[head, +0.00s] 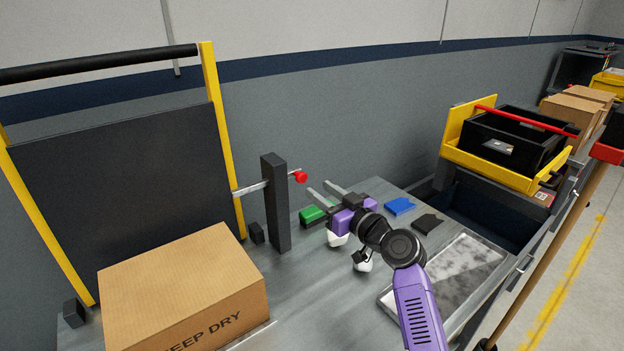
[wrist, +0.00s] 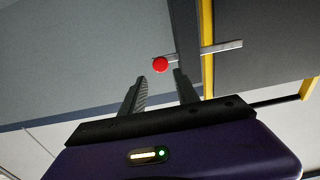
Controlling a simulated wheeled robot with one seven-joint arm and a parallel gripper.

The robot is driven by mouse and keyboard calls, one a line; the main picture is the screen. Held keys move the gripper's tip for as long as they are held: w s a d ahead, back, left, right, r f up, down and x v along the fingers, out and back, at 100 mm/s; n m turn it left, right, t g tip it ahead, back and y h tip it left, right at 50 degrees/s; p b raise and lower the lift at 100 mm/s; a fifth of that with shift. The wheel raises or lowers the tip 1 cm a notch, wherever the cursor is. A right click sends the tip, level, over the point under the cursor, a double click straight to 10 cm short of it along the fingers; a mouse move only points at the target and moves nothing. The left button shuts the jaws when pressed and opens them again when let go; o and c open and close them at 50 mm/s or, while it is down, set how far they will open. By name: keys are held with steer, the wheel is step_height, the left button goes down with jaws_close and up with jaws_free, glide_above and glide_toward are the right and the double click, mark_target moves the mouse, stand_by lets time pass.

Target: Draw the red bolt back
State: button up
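The bolt is a metal rod (head: 252,188) with a red knob (head: 300,177) at its right end. It runs level through a dark upright post (head: 276,210), and its left end meets the yellow frame of a dark panel (head: 120,165). My gripper (head: 317,186) is open and empty, just right of the knob, fingers pointing toward it. In the wrist view the red knob (wrist: 160,65) appears just beyond and between the two fingertips (wrist: 159,76). A small gap seems to remain; contact is not visible. The rod (wrist: 220,47) also shows there.
A cardboard box (head: 185,290) stands in front of the panel. A metal tray (head: 455,270) and yellow-framed black bin (head: 515,140) are to the right.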

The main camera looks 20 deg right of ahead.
mark_target(303, 178)
steer(key=x, duration=0.6)
steer(key=shift+w+a, duration=0.15)
steer(key=shift+w, duration=0.05)
